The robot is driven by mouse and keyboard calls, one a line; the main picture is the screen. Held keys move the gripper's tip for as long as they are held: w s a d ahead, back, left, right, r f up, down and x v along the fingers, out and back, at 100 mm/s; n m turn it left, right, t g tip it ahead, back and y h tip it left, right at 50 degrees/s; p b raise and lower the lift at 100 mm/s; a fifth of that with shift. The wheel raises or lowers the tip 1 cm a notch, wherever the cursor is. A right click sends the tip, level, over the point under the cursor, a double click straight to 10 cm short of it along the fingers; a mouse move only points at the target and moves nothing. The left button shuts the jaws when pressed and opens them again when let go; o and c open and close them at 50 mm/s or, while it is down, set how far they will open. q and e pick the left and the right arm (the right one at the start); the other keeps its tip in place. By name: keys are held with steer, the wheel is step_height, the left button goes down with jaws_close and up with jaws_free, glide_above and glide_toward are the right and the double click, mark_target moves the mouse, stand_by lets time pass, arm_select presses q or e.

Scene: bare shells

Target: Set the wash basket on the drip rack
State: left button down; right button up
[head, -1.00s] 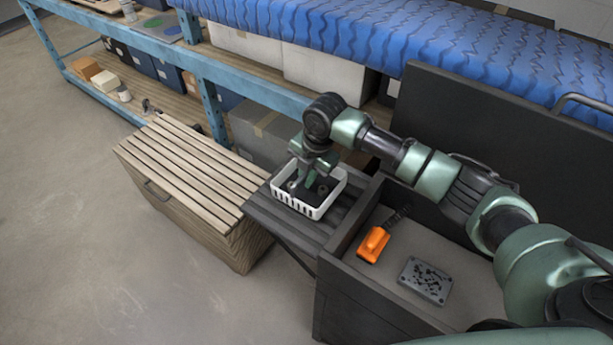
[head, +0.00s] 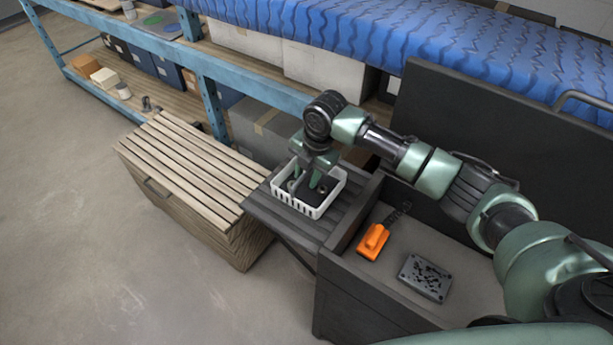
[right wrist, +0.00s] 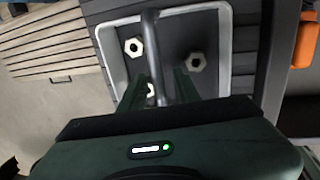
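The white wash basket (head: 318,209) sits on the dark slatted drip rack (head: 283,219), upright as far as I can see. My right gripper (head: 307,180) points down into the basket. Its fingers (right wrist: 161,82) are apart, one on each side of the handle, with gaps visible. My left gripper is not in view.
A wooden slatted chest (head: 190,170) stands left of the rack. To the right, a dark-walled bench holds an orange tool (head: 373,242) and a grey perforated block (head: 425,278). A blue shelf (head: 207,100) and a blue-covered surface (head: 440,40) lie behind.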

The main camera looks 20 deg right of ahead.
step_height(320, 180, up, 11)
steer(key=s+d+b, duration=0.1)
steer(key=b, duration=0.1)
steer(key=shift+s+d, duration=0.2)
steer(key=shift+s, duration=0.15)
